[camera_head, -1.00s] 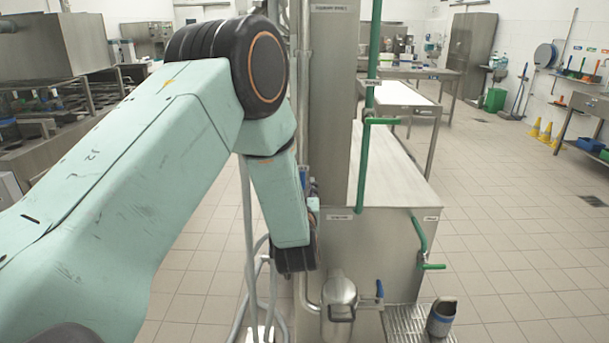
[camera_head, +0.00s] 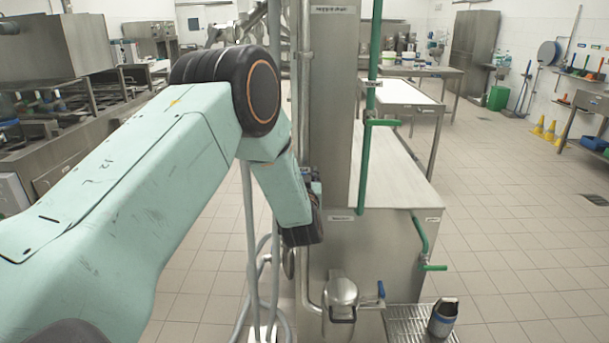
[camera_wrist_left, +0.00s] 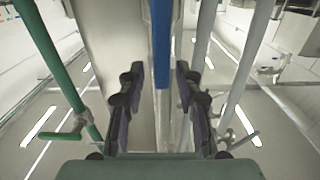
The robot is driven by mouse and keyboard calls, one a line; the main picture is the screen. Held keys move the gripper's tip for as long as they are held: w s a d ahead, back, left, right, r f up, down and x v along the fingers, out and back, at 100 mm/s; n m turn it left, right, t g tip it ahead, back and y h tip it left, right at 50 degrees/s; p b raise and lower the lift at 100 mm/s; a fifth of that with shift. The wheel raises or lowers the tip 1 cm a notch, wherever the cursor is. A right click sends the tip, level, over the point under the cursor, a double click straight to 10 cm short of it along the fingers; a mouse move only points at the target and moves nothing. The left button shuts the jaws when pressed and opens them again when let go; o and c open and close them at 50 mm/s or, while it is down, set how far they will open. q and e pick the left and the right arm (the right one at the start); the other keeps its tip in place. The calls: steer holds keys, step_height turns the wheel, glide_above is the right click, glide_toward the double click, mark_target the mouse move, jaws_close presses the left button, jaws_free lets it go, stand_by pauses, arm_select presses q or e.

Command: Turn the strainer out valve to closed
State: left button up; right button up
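My left arm comes in from the left in the head view, and its dark left gripper (camera_head: 313,200) is beside the steel column, pointing up. In the left wrist view the two dark fingers of this gripper (camera_wrist_left: 159,76) stand apart with a gap between them. A long blue bar, seemingly a valve handle (camera_wrist_left: 161,40), shows in line with this gap; I cannot tell whether either finger touches it. The valve body is not clear. In the head view a small blue handle (camera_head: 381,289) stands beside the metal strainer-like canister (camera_head: 341,291). My right gripper is not seen.
A steel column (camera_head: 334,110) and a steel tank (camera_head: 385,265) stand right of the gripper. A green pipe (camera_head: 371,90) and a green valve handle (camera_head: 434,267) are further right. The tiled floor (camera_head: 510,220) at right is mostly open.

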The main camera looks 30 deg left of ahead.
arm_select(q)
steer(key=shift+s+a, duration=0.1)
steer(key=shift+a, duration=0.1)
steer(key=c, duration=0.6)
steer(key=shift+d, duration=0.15)
jaws_close()
steer(key=shift+a+f+n, duration=0.1)
steer(key=shift+a+n, duration=0.1)
steer(key=shift+n, duration=0.1)
steer(key=s+a+f+n+b, duration=0.3)
steer(key=a+f+n+b, duration=0.2)
steer(key=n+b, duration=1.2)
steer(key=shift+s+a+f+n+b, duration=0.3)
steer(key=shift+f+b, duration=0.5)
steer(key=shift+f, duration=0.25)
